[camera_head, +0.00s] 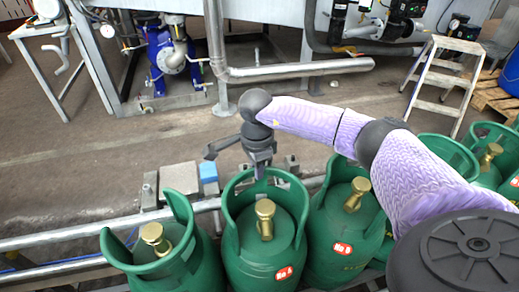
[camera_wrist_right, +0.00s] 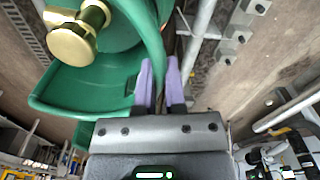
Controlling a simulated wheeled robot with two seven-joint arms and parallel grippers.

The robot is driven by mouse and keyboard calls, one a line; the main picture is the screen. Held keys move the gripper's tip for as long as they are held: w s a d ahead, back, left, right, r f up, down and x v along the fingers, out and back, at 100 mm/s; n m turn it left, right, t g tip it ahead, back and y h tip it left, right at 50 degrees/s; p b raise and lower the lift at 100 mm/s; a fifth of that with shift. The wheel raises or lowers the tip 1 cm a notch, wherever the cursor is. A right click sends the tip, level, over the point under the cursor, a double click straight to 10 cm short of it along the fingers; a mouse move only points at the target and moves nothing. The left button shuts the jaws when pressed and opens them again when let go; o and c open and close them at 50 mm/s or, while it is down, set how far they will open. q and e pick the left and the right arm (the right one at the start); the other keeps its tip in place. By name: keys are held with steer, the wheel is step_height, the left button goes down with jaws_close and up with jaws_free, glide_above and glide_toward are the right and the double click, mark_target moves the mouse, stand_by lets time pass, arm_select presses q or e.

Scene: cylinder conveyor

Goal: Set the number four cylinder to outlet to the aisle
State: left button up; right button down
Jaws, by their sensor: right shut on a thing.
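A green cylinder (camera_head: 262,262) with a brass valve (camera_head: 265,218) stands upright in the row at the front, and its red label seems to read No 4. My right gripper (camera_head: 259,172) comes down on the far rim of its collar. In the right wrist view, the purple fingers (camera_wrist_right: 158,84) are shut on the green collar wall (camera_wrist_right: 150,35), one on each side. The brass valve (camera_wrist_right: 78,32) shows at upper left there. My left gripper is not in view.
Green cylinders stand close on the left (camera_head: 170,265) and right (camera_head: 335,225), with several more behind my right arm. A metal rail (camera_head: 60,238) runs along the row's far side, with small blocks (camera_head: 180,178) beyond. The aisle floor (camera_head: 100,165) is clear; a step stool (camera_head: 445,80) stands farther back.

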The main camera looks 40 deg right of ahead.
steer(key=shift+w+a+n, duration=0.25)
steer(key=shift+a+n, duration=0.25)
steer(key=shift+n, duration=0.1)
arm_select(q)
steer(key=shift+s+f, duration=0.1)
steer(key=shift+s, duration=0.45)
arm_select(e)
steer(key=shift+a+n, duration=0.15)
steer(key=shift+n, duration=0.15)
steer(key=c, duration=0.7)
jaws_free()
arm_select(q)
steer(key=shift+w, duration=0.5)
arm_select(e)
steer(key=shift+r, duration=0.1)
step_height(320, 180, up, 9)
steer(key=p, duration=0.3)
steer(key=shift+r, duration=0.45)
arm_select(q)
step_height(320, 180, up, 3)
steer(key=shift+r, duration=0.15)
